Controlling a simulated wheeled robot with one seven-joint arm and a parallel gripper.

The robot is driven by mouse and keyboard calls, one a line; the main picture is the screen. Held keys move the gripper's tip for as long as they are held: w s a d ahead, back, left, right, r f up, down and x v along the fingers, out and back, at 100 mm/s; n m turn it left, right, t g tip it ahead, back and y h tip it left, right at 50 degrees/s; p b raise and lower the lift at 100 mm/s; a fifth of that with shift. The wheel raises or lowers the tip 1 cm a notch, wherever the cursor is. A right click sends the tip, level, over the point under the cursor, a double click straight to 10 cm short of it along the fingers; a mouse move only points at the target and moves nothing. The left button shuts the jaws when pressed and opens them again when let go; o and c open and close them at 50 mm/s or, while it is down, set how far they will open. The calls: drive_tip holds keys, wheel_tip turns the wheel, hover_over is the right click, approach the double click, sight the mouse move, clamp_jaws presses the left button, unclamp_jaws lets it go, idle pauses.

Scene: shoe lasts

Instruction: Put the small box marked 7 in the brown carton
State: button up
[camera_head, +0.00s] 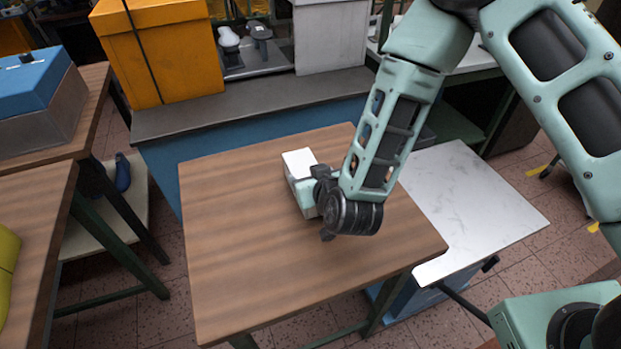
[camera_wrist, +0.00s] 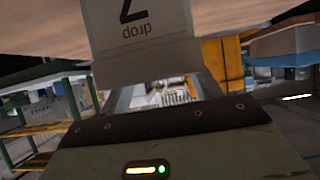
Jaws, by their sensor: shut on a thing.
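A small white box (camera_head: 299,162) is at my gripper (camera_head: 316,190), over the middle of the wooden table in the head view. The gripper is shut on it, and the arm comes in from the upper right. The wrist view shows the box (camera_wrist: 157,45) upside down, with a 7 and the word "drop" on its face. I cannot tell whether the box touches the tabletop. No plainly brown carton shows; a large orange box (camera_head: 163,60) with a dark strap stands at the back left.
The wooden table (camera_head: 240,280) is otherwise bare. A white marble-like top (camera_head: 470,205) adjoins it at right. A grey-topped bench (camera_head: 270,105) stands behind, holding the orange box, a grey-white box (camera_head: 330,38) and shoe lasts (camera_head: 229,39). At left, a blue-topped box (camera_head: 30,85) sits on another table.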

drive_tip(key=shift+f, duration=0.65)
drive_tip(key=shift+f, duration=0.15)
drive_tip(key=o, duration=1.1)
